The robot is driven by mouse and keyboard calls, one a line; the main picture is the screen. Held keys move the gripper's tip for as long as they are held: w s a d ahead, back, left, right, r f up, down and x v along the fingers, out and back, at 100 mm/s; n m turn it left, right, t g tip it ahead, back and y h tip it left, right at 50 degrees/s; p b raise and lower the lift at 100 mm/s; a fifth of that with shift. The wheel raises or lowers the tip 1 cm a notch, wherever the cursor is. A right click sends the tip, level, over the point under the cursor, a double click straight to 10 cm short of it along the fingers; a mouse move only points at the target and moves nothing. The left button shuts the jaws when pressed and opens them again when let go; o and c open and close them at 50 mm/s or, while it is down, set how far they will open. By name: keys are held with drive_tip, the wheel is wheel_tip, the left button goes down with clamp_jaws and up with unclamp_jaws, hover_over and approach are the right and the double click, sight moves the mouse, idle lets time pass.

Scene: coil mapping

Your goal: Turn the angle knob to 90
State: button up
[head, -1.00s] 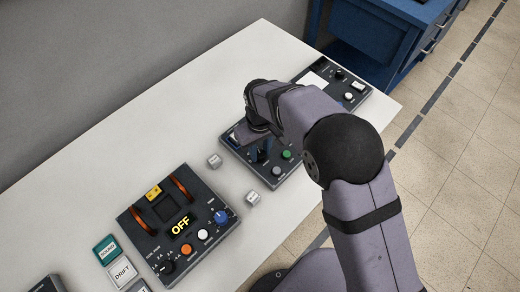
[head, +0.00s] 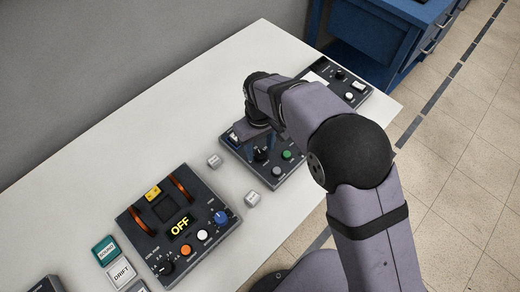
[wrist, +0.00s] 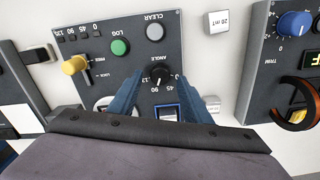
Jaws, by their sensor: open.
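The black angle knob (wrist: 160,74) is on a dark panel (wrist: 85,50), seen upside down in the wrist view. Its white mark points toward the 90 label, as far as the small picture shows. In the head view the knob (head: 261,155) stands below my gripper. My gripper (wrist: 164,88) is open, with one blue finger on each side of the knob in the picture and clear gaps between. The fingers look apart from the knob and above it.
The panel also has a green LOG button (wrist: 120,47), a grey CLEAR button (wrist: 155,32) and a yellow lever (wrist: 75,65). A 20 mT block (wrist: 217,22) lies beside it. The coil device reading OFF (head: 181,227) stands front left. The table's left back is bare.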

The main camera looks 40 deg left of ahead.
sight(260, 154)
drive_tip(key=shift+r+b, duration=0.6)
drive_tip(key=shift+r, duration=2.2)
drive_tip(key=w+d+r+m, duration=0.1)
drive_tip(key=w+d+m, duration=0.4)
drive_tip(key=d, duration=0.7)
drive_tip(key=w+d+r+m, duration=0.1)
drive_tip(key=w+d+m, duration=0.1)
drive_tip(key=w+d, duration=0.8)
drive_tip(key=s+d+f+m, duration=0.1)
drive_tip(key=s+d+m, duration=0.3)
drive_tip(key=d, duration=0.8)
drive_tip(key=s+d+m, duration=0.4)
drive_tip(key=s+d, duration=0.4)
drive_tip(key=d, duration=0.4)
drive_tip(key=shift+s+f, duration=0.25)
drive_tip(key=shift+f, duration=0.1)
